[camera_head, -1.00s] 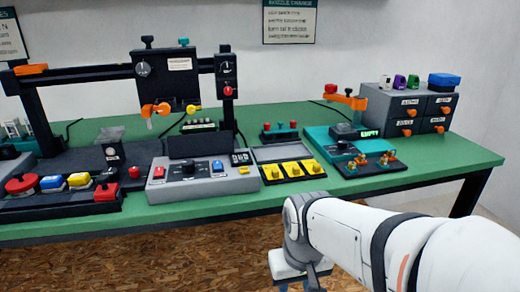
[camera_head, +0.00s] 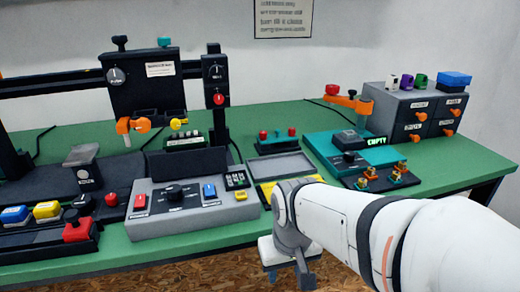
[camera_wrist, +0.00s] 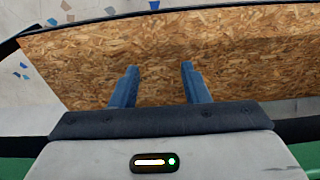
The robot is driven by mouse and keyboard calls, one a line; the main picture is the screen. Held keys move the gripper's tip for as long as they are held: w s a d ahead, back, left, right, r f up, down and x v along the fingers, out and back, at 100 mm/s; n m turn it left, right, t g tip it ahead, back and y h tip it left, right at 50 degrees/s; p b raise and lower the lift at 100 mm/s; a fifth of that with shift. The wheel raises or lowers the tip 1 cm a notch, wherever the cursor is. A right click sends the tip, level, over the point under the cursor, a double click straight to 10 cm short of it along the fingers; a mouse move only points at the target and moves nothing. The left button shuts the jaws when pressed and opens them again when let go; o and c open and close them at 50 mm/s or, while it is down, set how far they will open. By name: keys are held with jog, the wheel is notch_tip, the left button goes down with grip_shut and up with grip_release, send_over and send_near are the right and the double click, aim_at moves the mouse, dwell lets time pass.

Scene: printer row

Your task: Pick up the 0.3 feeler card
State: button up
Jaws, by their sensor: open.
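I cannot read a 0.3 mark on anything in view. Small yellow pieces (camera_head: 268,190), which may be the feeler cards, lie at the front of the green bench, right of the grey control box. My arm hides most of them in the head view. My gripper is open and empty in the wrist view (camera_wrist: 157,86), with its two blue fingers apart and pointing toward a brown chipboard surface. In the head view my wrist is in front of the bench edge, and the fingers cannot be made out clearly.
The grey control box (camera_head: 190,213) stands left of my wrist. A grey tray (camera_head: 279,166) lies behind it. A teal unit with a display (camera_head: 345,143) and a grey drawer block (camera_head: 415,116) stand to the right. Bare green bench (camera_head: 455,166) shows at the right.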

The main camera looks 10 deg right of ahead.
notch_tip(320, 180, up, 34)
jog(key=w+d+p, duration=0.1)
jog(key=w+p, duration=0.1)
jog(key=p, duration=3)
jog(key=shift+g, duration=0.6)
jog(key=w+d+f, duration=0.3)
jog(key=f, duration=0.1)
jog(key=w+d+f+p, duration=0.1)
jog(key=w+d+f, duration=0.2)
jog(key=d+f, duration=0.1)
jog(key=w+d+f, duration=0.3)
jog(key=w+f, duration=0.1)
jog(key=f, duration=0.1)
jog(key=shift+d+f, duration=0.25)
jog(key=shift+d, duration=0.05)
jog(key=shift+s+d+f+p, duration=0.15)
jog(key=shift+f+p, duration=0.4)
jog(key=shift+f, duration=1.5)
jog(key=shift+d+f+p, duration=0.2)
jog(key=shift+f+p, duration=0.35)
jog(key=shift+f, duration=1.5)
jog(key=shift+c, duration=0.3)
grip_shut()
